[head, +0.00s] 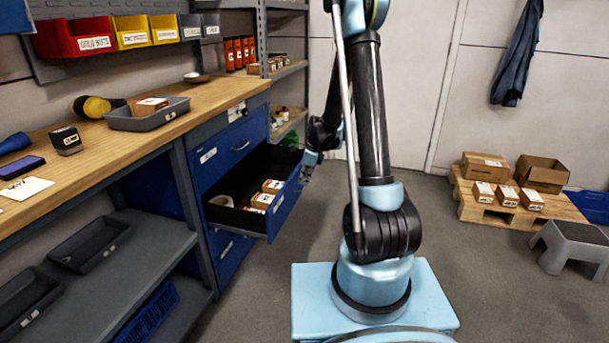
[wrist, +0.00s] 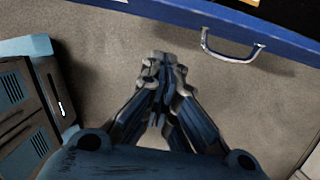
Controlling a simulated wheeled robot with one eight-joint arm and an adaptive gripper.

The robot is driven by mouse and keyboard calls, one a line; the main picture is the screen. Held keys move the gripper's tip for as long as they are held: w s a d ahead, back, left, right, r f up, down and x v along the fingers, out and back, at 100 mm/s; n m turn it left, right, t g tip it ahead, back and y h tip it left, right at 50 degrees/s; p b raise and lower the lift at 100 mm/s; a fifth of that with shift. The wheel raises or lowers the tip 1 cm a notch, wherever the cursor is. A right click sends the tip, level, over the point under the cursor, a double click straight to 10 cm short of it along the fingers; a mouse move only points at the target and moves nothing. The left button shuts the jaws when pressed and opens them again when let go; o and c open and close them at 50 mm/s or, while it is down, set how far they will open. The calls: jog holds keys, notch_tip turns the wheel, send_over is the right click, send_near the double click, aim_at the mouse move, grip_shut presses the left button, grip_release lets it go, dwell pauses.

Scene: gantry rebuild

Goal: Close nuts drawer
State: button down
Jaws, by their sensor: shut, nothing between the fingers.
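The open drawer (head: 284,205) sticks out from the blue cabinet under the workbench, below a shut top drawer. It holds small boxes (head: 267,192) and a round pale item (head: 221,201). Its label cannot be read, so I cannot confirm it is the nuts drawer. In the wrist view, a blue drawer front (wrist: 180,12) with a metal handle (wrist: 232,52) crosses the top. My gripper (wrist: 163,62) is shut and empty, to the left of the handle in that view, apparently apart from it. In the head view my gripper (head: 307,168) is beside the drawer's front, outside it.
The workbench (head: 100,135) carries a grey tray (head: 147,120) and tools. A shut drawer (head: 228,252) lies below the open one. A pallet (head: 520,212) with boxes and a grey step stool (head: 570,245) stand at right.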

jog(key=shift+w+a+f, duration=0.25)
jog(key=shift+a+f, duration=0.05)
jog(key=shift+a, duration=0.4)
jog(key=shift+w+a+f, duration=0.25)
jog(key=shift+a+f, duration=0.05)
jog(key=shift+a, duration=0.4)
jog(key=shift+w+a+f, duration=0.25)
jog(key=shift+a+f, duration=0.05)
jog(key=shift+a, duration=0.4)
